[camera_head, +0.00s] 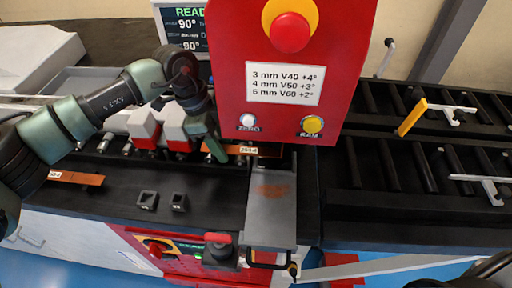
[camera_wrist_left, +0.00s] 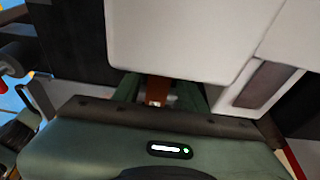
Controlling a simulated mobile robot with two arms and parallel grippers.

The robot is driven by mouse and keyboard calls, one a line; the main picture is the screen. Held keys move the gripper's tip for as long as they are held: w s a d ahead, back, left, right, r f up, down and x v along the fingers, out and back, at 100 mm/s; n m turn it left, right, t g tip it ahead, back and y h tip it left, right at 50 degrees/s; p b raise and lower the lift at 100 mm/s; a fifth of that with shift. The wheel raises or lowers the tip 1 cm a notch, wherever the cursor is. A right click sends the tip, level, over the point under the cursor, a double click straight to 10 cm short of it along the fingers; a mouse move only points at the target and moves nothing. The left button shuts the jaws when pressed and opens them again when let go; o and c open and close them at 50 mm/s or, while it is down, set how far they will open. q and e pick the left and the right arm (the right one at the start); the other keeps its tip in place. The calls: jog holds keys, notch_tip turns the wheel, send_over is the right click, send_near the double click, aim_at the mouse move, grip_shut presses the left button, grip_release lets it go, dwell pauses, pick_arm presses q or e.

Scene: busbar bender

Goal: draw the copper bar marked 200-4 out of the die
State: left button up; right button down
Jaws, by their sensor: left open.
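The copper bar (camera_head: 264,152) lies level in the die area under the red bender head, with a pale label that seems to read 200-4. Its left part runs behind my left gripper (camera_head: 217,155), which points down at the bar. In the left wrist view the copper bar (camera_wrist_left: 158,88) shows between the two green fingers of my left gripper (camera_wrist_left: 160,96). The fingers are open, with a gap on each side of the bar. Contact cannot be told. The die itself is mostly hidden.
The red bender head (camera_head: 285,75) hangs close on the right of my left gripper. Red-and-white blocks (camera_head: 143,128) stand behind it. Another copper bar (camera_head: 76,178) lies at the left. A grey plate (camera_head: 270,210) is in front; a roller table (camera_head: 400,170) is at right.

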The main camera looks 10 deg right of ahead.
pick_arm(q)
grip_shut()
jog(key=shift+r, duration=0.1)
jog(key=shift+r, duration=0.2)
jog(key=shift+r+p, duration=0.8)
jog(key=shift+r, duration=0.3)
